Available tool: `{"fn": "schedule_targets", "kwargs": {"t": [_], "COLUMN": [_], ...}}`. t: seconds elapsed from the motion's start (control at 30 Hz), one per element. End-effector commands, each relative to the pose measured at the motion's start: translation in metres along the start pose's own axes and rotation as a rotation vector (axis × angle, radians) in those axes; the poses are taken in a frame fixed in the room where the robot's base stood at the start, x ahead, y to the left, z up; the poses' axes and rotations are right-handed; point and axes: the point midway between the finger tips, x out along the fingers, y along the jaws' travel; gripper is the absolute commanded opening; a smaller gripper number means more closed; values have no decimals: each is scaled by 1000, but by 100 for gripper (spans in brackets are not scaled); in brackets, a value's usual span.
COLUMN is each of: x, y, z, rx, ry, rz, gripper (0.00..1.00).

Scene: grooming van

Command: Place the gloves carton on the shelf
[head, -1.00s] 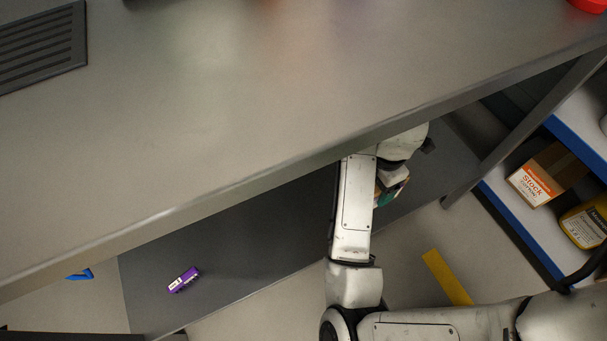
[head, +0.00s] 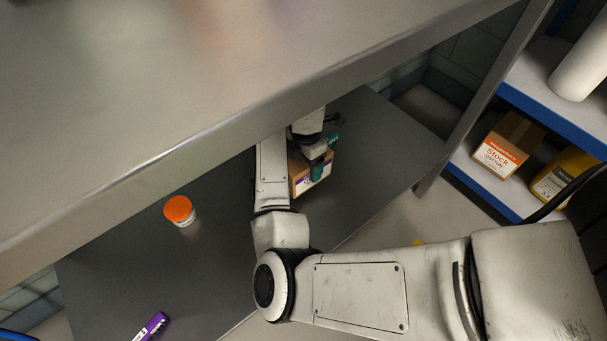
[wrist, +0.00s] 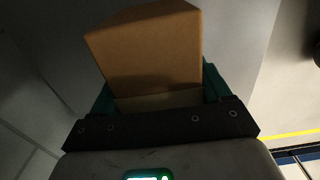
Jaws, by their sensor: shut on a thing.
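The gloves carton (head: 302,183) is a brown cardboard box with a white and purple label, partly hidden by my arm in the head view. My gripper (head: 324,156), with green fingers, is shut on it. In the wrist view the carton (wrist: 145,50) sits between the two green fingers of my gripper (wrist: 160,90). The carton is under the worktop, over the dark grey lower shelf (head: 225,250). I cannot tell whether it touches that shelf.
An orange-capped jar (head: 180,211) and a purple item (head: 151,327) stand or lie on the lower shelf. The worktop (head: 200,90) overhangs it. At the right, a blue-edged rack (head: 490,190) holds a stock carton (head: 503,150), a yellow container (head: 562,176) and a white roll (head: 583,65).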

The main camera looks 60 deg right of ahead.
Motion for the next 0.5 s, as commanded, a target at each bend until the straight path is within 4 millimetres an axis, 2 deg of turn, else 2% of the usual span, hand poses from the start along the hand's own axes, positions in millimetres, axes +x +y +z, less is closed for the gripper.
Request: {"fn": "schedule_targets", "kwargs": {"t": [0.17, 0.5], "x": [8, 42], "y": [6, 10], "z": [0, 0], "rx": [1, 1], "ry": [-1, 0], "rz": [1, 2], "gripper": [34, 34]}}
